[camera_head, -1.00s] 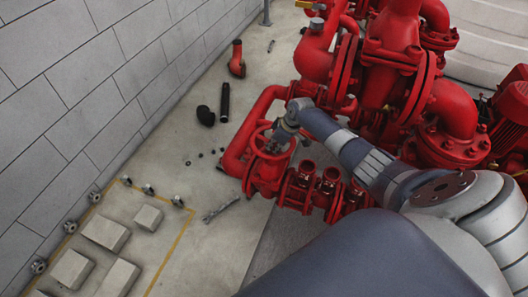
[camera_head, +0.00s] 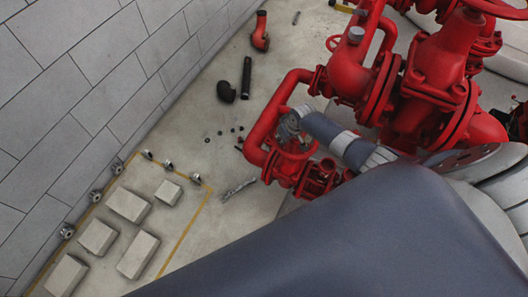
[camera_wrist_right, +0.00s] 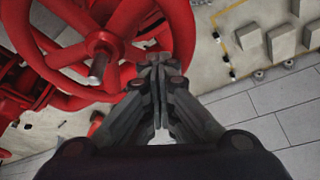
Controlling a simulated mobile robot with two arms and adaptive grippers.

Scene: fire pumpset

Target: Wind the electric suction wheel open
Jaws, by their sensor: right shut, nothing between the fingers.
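The red suction handwheel (camera_head: 298,154) sits on the red pipework in the middle of the head view, partly hidden by my right gripper (camera_head: 288,126) and wrist. In the right wrist view the wheel (camera_wrist_right: 186,40) fills the upper left, with its thick rim, spokes and a metal stem end at the hub. My right gripper (camera_wrist_right: 158,62) has its dark fingers together and empty, with the tips beside the inner edge of the rim. I cannot tell whether they touch it. My left gripper is not in view.
Large red pump pipes and flanges (camera_head: 430,90) stand right of the wheel. A grey block wall (camera_head: 60,90) runs along the left. Loose black pipe pieces (camera_head: 246,77), a red elbow (camera_head: 261,32) and pale blocks (camera_head: 128,205) lie on the floor. My own arm covers the lower right.

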